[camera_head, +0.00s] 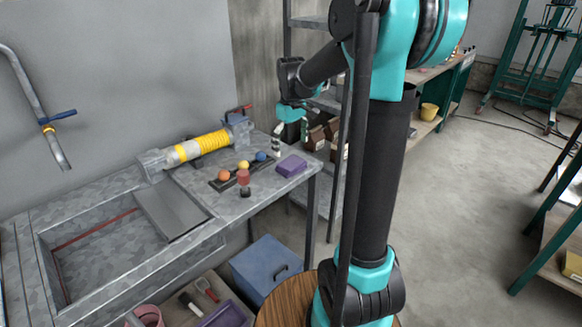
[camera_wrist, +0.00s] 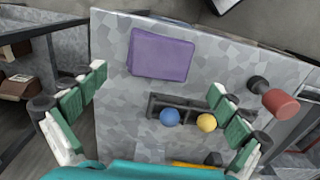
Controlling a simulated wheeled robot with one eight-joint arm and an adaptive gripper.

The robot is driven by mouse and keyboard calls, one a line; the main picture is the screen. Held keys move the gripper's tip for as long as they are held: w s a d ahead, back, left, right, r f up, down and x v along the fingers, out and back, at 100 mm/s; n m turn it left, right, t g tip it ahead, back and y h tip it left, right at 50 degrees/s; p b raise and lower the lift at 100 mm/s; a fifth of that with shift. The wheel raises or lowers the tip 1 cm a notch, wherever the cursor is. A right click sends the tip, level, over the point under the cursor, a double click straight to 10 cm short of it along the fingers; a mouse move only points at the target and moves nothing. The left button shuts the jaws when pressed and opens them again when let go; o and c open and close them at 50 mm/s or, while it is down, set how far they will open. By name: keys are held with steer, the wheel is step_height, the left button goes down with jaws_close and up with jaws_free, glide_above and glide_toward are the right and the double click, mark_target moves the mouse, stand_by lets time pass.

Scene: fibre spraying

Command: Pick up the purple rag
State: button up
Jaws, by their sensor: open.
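The purple rag (camera_head: 291,165) lies folded flat on the grey metal counter (camera_head: 262,196), near its right end. In the wrist view the rag (camera_wrist: 160,54) lies ahead of my gripper (camera_wrist: 150,118), between the lines of the two fingers and nearer the left one. The fingers are spread wide and hold nothing. In the head view my gripper (camera_head: 291,122) is above the far right end of the counter, higher than the rag and apart from it. The rag is fully visible in the wrist view.
A dark rack with orange (camera_head: 223,175), yellow (camera_head: 243,165) and blue (camera_head: 261,156) balls stands left of the rag. A red-topped object (camera_head: 243,178) stands in front of it. A yellow cylindrical tool (camera_head: 200,146) lies behind. A sink (camera_head: 100,250) is at left; shelves stand beyond the counter's right end.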

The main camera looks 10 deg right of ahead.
mark_target(292, 162)
steer(key=shift+f, duration=3.35)
steer(key=c, duration=1.1)
steer(key=shift+c, duration=0.2)
steer(key=shift+r, duration=0.15)
step_height(292, 162, up, 20)
